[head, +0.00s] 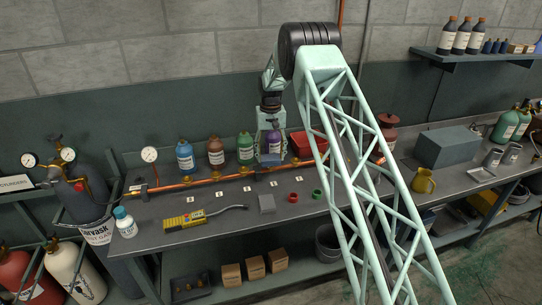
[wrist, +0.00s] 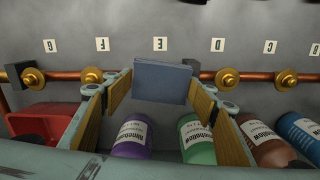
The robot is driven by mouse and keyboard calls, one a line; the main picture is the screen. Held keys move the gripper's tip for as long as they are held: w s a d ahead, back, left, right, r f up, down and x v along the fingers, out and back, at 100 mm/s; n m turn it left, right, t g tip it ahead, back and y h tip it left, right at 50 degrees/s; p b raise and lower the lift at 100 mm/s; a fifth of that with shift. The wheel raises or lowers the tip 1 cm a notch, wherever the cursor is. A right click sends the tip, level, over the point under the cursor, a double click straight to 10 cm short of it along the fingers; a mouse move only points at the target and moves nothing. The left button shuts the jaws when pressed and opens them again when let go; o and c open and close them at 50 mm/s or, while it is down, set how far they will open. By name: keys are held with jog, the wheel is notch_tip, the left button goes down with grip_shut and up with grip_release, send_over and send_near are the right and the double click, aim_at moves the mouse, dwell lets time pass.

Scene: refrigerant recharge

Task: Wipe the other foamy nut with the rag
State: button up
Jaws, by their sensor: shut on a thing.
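My gripper (wrist: 161,90) is shut on the rag (wrist: 162,78), a folded blue-grey square, in the wrist view. The rag is at the copper pipe in front of label E (wrist: 160,43) and hides the pipe there, along with any nut behind it. Brass nuts show on both sides, one near label F (wrist: 92,76) and one near label D (wrist: 227,78). I see no clear foam on the visible nuts. In the head view my gripper (head: 270,152) is over the back of the bench, by the purple bottle; the rag cannot be made out there.
Purple (wrist: 132,138), green (wrist: 197,142) and brown (wrist: 270,140) bottles stand close to the pipe. A red bin (wrist: 40,122) is beside them.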

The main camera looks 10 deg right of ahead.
jog(key=shift+w+a+f+p, duration=0.15)
jog(key=shift+w+p, duration=0.25)
jog(key=shift+w, duration=0.6)
jog(key=shift+s+f+b, duration=0.1)
jog(key=shift+s+b, duration=0.45)
jog(key=shift+s, duration=0.9)
jog(key=shift+w+p, duration=0.5)
jog(key=shift+w, duration=0.9)
jog(key=shift+s+b, duration=0.55)
jog(key=shift+s, duration=0.9)
jog(key=shift+w+r+p, duration=0.2)
jog(key=shift+r+p, duration=0.1)
jog(key=shift+r, duration=0.9)
jog(key=shift+s+r, duration=0.25)
jog(key=shift+r, duration=0.1)
jog(key=shift+w+r, duration=0.2)
jog(key=shift+r, duration=0.1)
jog(key=shift+s+r+p, duration=0.1)
jog(key=shift+r+p, duration=1)
jog(key=shift+r, duration=1.25)
